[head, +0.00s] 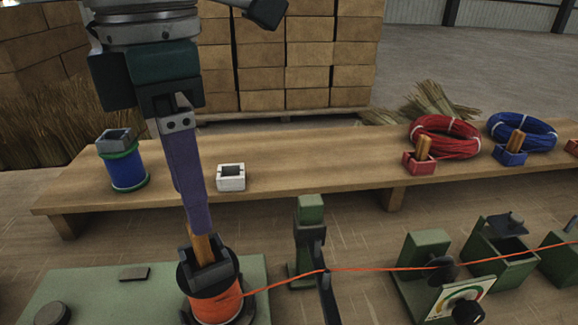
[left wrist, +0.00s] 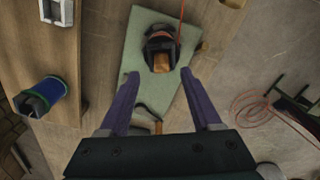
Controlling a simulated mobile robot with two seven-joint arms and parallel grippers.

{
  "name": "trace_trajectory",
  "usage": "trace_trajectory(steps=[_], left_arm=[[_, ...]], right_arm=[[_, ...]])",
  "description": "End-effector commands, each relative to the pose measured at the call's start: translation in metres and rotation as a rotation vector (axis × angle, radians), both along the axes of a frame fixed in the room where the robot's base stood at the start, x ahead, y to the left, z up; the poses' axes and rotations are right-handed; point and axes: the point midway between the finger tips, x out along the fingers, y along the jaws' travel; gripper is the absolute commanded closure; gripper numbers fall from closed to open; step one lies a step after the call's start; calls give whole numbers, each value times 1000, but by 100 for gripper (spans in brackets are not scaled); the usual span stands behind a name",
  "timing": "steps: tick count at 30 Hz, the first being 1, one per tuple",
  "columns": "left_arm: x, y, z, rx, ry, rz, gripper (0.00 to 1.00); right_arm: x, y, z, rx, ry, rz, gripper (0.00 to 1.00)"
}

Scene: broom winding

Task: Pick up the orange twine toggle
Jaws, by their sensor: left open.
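The orange twine toggle (head: 203,250) is a short wooden piece standing in a black holder (head: 209,272) on top of the orange twine spool (head: 216,308). In the left wrist view the toggle (left wrist: 161,62) shows beyond and between my fingertips. My left gripper (head: 196,228) comes down from above, its purple fingers just over the toggle in the head view. In the left wrist view the left gripper (left wrist: 159,74) is open, with a wide gap and nothing between the fingertips. Whether a finger touches the toggle cannot be told. My right gripper is not in view.
The spool stands on a green plate (head: 95,290). Orange twine (head: 375,269) runs right past a green post (head: 309,230) to green devices (head: 428,250). On the bench (head: 300,160) are a blue spool (head: 127,168), a white holder (head: 231,178) and red (head: 444,138) and blue (head: 520,130) coils.

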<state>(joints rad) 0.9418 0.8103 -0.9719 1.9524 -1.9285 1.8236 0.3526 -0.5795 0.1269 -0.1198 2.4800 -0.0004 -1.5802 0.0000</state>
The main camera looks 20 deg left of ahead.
Motion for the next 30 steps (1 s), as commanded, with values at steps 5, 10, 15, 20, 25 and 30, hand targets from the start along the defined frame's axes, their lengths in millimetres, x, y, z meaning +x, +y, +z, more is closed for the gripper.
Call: trace_trajectory(steps=[5,10,15,20,25,30], left_arm=[[-3,0,-17,0,5,-2,35],[-5,-1,-45,-2,4,-2,35],[-4,-1,-57,-2,0,-2,35],[-4,-1,-58,-3,0,-3,35],[-4,-1,-57,-3,0,-3,52],[-4,-2,-57,-3,0,-3,71]], right_arm=[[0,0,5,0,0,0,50],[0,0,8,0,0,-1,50],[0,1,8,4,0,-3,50],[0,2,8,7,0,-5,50],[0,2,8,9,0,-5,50],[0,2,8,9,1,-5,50]])
